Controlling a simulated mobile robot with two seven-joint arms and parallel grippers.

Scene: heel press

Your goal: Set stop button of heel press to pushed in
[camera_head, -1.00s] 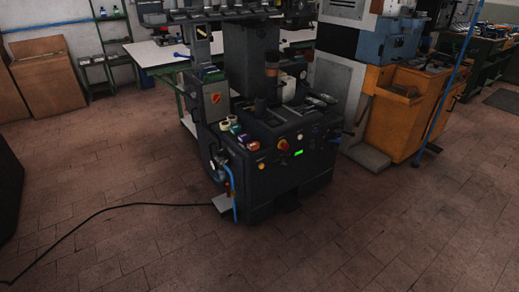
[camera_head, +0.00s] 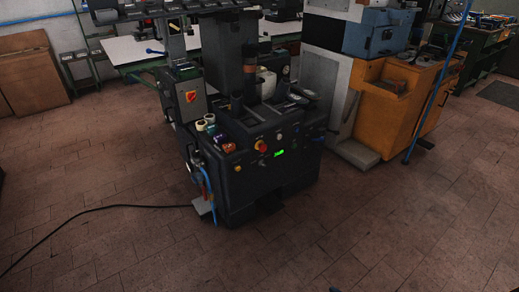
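The heel press (camera_head: 262,182) is a dark machine standing on the floor just above the middle of the head view.
A black cable (camera_head: 110,207) runs over the floor from the press to the left. An orange cabinet (camera_head: 395,105) and a blue pole (camera_head: 432,105) stand to the right. A white table (camera_head: 135,50) is behind. The tiled floor (camera_head: 300,245) in front is clear.

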